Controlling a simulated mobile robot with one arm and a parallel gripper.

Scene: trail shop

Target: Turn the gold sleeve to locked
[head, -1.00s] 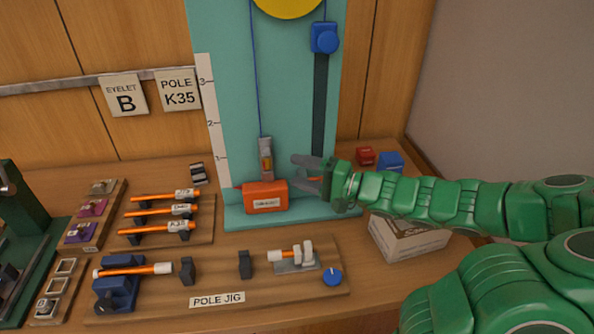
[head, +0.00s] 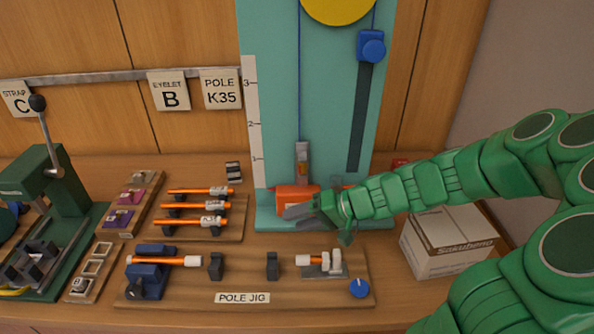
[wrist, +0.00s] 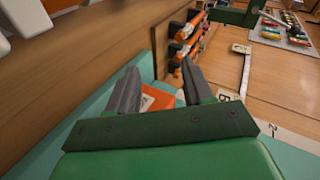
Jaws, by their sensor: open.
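A small gold sleeve (head: 302,172) shows on a grey metal fitting (head: 302,150) that hangs on a blue cord in front of the teal board (head: 277,110). I cannot tell which way the sleeve is turned. An orange block (head: 287,197) is just below the fitting, partly hidden by my gripper. My gripper (head: 298,210) is in front of this block, lower than the sleeve. In the wrist view my gripper (wrist: 160,82) has its fingers apart, with an orange surface (wrist: 155,99) seen between them; I cannot tell whether they touch it. The sleeve is not clear in that view.
The pole jig (head: 190,292) lies in front with orange poles and a blue knob (head: 359,288). A pole rack (head: 228,232) and a green lever press (head: 62,190) stand left. A cardboard box (head: 440,262) is at the right, below my arm.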

